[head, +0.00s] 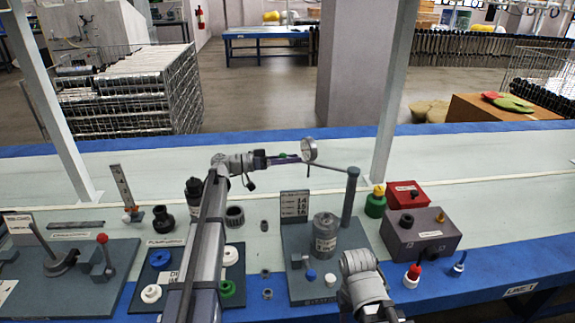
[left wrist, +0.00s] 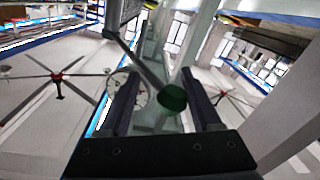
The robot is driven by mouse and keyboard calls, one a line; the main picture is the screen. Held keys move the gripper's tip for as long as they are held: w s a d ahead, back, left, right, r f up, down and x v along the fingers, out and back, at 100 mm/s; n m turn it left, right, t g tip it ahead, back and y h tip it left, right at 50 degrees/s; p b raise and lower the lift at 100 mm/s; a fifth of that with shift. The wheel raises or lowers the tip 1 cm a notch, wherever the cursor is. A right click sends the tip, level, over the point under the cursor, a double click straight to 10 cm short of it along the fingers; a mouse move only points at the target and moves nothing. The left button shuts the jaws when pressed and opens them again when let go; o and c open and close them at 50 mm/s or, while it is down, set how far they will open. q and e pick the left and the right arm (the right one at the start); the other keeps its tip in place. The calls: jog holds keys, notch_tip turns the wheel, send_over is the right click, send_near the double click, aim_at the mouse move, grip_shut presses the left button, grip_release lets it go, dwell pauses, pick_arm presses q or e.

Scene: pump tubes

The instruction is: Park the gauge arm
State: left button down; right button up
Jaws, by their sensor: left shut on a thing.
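The gauge arm (head: 333,167) is a thin dark rod running left from the top of a dark upright post (head: 349,200) on a grey base plate. A round white dial gauge (head: 309,149) sits near its left end. My left gripper (head: 290,158) is at that end, above the bench, with a bit of green between its fingers. In the left wrist view, the fingers stand either side of a green knob (left wrist: 172,97), with the dial (left wrist: 131,88) partly behind the left finger. My right gripper is out of view; only part of my right arm shows at the bottom.
A labelled grey cylinder (head: 325,236) and a number sign (head: 294,205) stand by the post. The pale strip behind is mostly clear.

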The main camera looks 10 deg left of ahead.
pick_arm(q)
jog(key=shift+w+d, duration=0.35)
jog(key=c, duration=0.5)
grip_release()
jog(key=shift+d, duration=0.2)
jog(key=shift+c, duration=0.2)
jog(key=shift+s+a, duration=0.1)
jog(key=shift+a, duration=0.05)
jog(key=v, duration=0.7)
jog(key=shift+a, duration=0.4)
jog(key=shift+s, duration=0.15)
jog(key=shift+s, duration=0.1)
